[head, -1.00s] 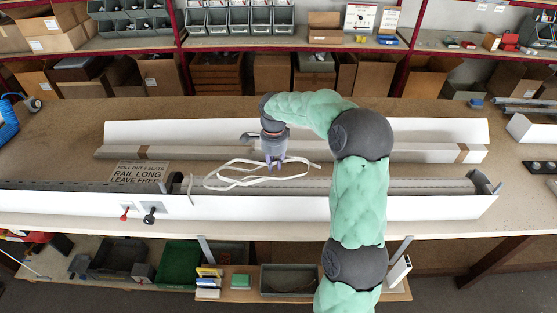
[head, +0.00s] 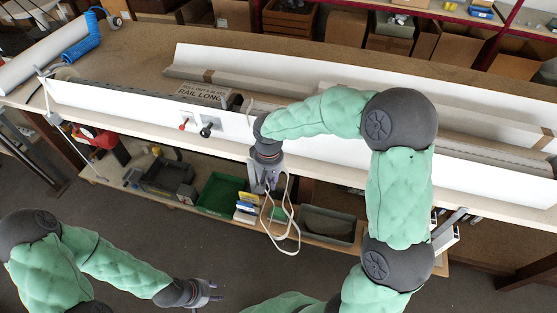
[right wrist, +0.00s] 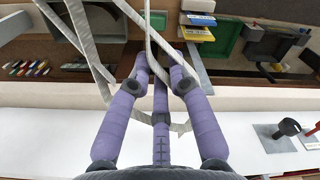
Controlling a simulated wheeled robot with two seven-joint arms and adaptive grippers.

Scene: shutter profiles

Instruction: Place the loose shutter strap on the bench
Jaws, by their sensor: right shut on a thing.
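The loose shutter strap (head: 290,215) is a pale cream band hanging in long loops from my right gripper (head: 268,186), in front of the bench's front side and over the lower shelf. My right gripper points down and is shut on the strap. In the right wrist view the purple fingers (right wrist: 160,62) close together on the strap (right wrist: 86,42), whose loops spread around them. The bench (head: 255,46) has a tan top, bare along its back. My left gripper (head: 216,291) is low at the bottom left, away from the bench, with its fingers apart and empty.
A long white shutter box (head: 110,103) runs along the bench front. A sign (head: 205,92), partly hidden, and long grey profiles lie behind it. Red and black knobs (head: 206,131) stick out. Below, the shelf holds a green bin (head: 220,193) and a grey tray (head: 328,224).

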